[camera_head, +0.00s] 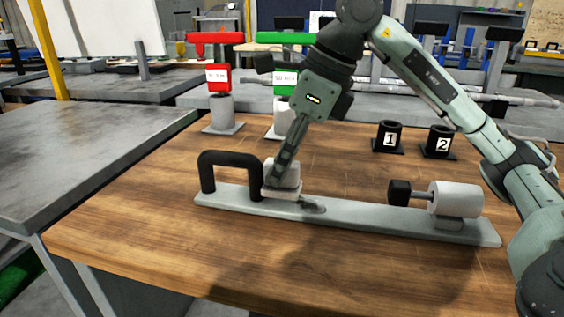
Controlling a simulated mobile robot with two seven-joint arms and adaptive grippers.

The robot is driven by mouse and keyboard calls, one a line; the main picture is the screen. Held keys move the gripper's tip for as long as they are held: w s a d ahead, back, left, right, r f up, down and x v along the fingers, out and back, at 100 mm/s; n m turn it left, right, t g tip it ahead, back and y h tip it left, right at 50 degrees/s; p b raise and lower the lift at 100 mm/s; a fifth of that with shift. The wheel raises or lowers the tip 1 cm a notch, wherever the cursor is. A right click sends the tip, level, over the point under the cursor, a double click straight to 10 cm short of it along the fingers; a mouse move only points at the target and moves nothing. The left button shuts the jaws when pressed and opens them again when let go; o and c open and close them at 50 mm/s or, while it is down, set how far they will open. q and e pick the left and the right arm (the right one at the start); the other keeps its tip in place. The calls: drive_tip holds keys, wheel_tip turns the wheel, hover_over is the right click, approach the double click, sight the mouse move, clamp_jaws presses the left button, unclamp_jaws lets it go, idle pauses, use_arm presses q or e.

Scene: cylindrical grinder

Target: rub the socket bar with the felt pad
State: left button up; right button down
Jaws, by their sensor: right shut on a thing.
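The socket bar (365,217) is a long grey bar lying across the wooden table, with a black arched handle (229,157) at its left end. A pale cylinder (458,198) with a black knob sits near its right end. My right gripper (282,176) points down, shut on the pale felt pad (281,193), just right of the handle. The pad appears to rest on the bar's top; the fingers partly hide it. A darker patch shows on the bar just right of the pad. My left gripper is out of view.
Black cups marked 1 (388,137) and 2 (439,142) stand behind the bar at right. A red-topped stand (221,115) and a green-topped stand (285,119) stand at the back. The wooden table (150,205) is clear at front left. A grey bench (75,140) adjoins it at left.

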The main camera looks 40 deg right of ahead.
sight(299, 182)
drive_tip(key=shift+f+b, duration=0.75)
drive_tip(key=shift+f, duration=0.15)
drive_tip(key=shift+s+d+f+b, duration=0.15)
drive_tip(key=shift+s+d+b, duration=0.15)
drive_tip(key=shift+b, duration=0.1)
drive_tip(key=shift+s+d+b, duration=0.75)
drive_tip(key=shift+s+b, duration=0.1)
drive_tip(key=shift+b, duration=0.1)
drive_tip(key=shift+s+d+r+b, duration=0.2)
drive_tip(key=shift+s+d+b, duration=0.2)
drive_tip(key=shift+s, duration=0.1)
drive_tip(key=shift+s+d+f+b, duration=0.3)
drive_tip(key=shift+s+d+b, duration=0.25)
drive_tip(key=shift+b, duration=0.45)
drive_tip(key=shift+s+d+b, duration=0.6)
drive_tip(key=shift+s+b, duration=0.25)
drive_tip(key=shift+b, duration=0.2)
drive_tip(key=shift+s+r, duration=0.1)
drive_tip(key=shift+s, duration=0.05)
drive_tip(key=shift+b, duration=0.3)
